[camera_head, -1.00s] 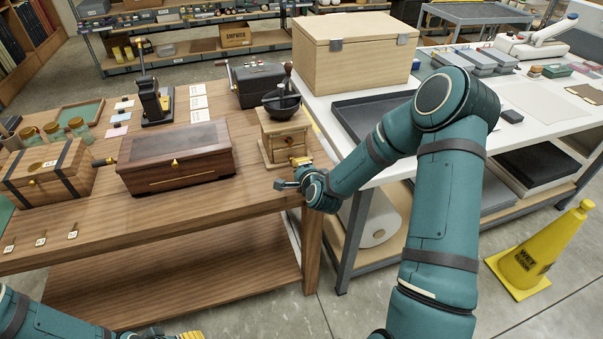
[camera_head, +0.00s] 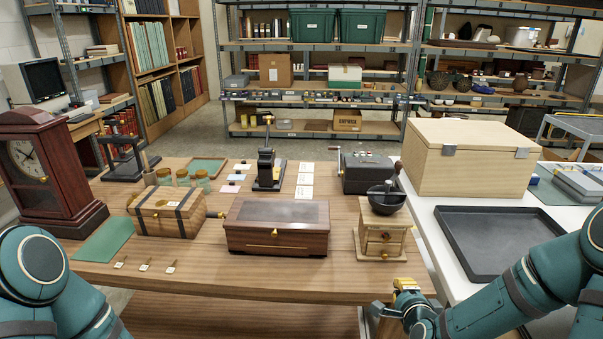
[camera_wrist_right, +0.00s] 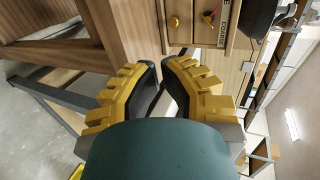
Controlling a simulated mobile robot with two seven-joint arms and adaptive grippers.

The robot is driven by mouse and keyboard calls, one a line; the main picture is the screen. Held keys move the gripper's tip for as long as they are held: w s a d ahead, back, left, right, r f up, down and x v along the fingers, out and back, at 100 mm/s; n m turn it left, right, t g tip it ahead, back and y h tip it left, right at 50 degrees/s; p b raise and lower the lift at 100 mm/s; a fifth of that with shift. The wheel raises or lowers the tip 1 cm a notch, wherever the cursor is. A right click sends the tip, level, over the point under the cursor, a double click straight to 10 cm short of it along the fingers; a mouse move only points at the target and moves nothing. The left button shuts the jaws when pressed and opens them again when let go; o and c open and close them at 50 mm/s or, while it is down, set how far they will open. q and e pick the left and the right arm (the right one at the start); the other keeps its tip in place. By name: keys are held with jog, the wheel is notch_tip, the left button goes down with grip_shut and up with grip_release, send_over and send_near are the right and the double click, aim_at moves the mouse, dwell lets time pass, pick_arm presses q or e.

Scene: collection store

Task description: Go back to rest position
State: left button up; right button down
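My right gripper (camera_head: 392,298) is at the front right corner of the wooden table (camera_head: 200,285), in front of the small coffee grinder (camera_head: 381,243). In the right wrist view its yellow fingers (camera_wrist_right: 161,68) stand apart with nothing between them, so it is open and empty. The grinder's drawer front (camera_wrist_right: 196,22) shows close beyond the fingertips. My left arm shows at the lower left of the head view, but its gripper is out of view.
A dark wooden box (camera_head: 278,240), a strapped chest (camera_head: 160,223) and a mantel clock (camera_head: 40,190) stand on the table. At right, a white table bears a black tray (camera_head: 490,268) and a large wooden crate (camera_head: 475,180). Shelves line the back.

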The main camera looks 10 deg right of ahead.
jog(key=s+a+f+n+g+y, duration=0.2)
jog(key=a+f+n+g+y, duration=0.1)
jog(key=a+f+n, duration=0.3)
jog(key=s+a+f+n+g+y, duration=0.25)
jog(key=a+f, duration=0.25)
jog(key=a, duration=0.3)
jog(key=s+a+f+n+g+y, duration=0.1)
jog(key=s+a+f+n+g, duration=0.5)
jog(key=s+a+n, duration=0.2)
jog(key=s+n, duration=0.2)
jog(key=s, duration=0.1)
jog(key=shift+s+a+f, duration=0.15)
jog(key=shift+s+f, duration=0.05)
jog(key=shift+f, duration=0.15)
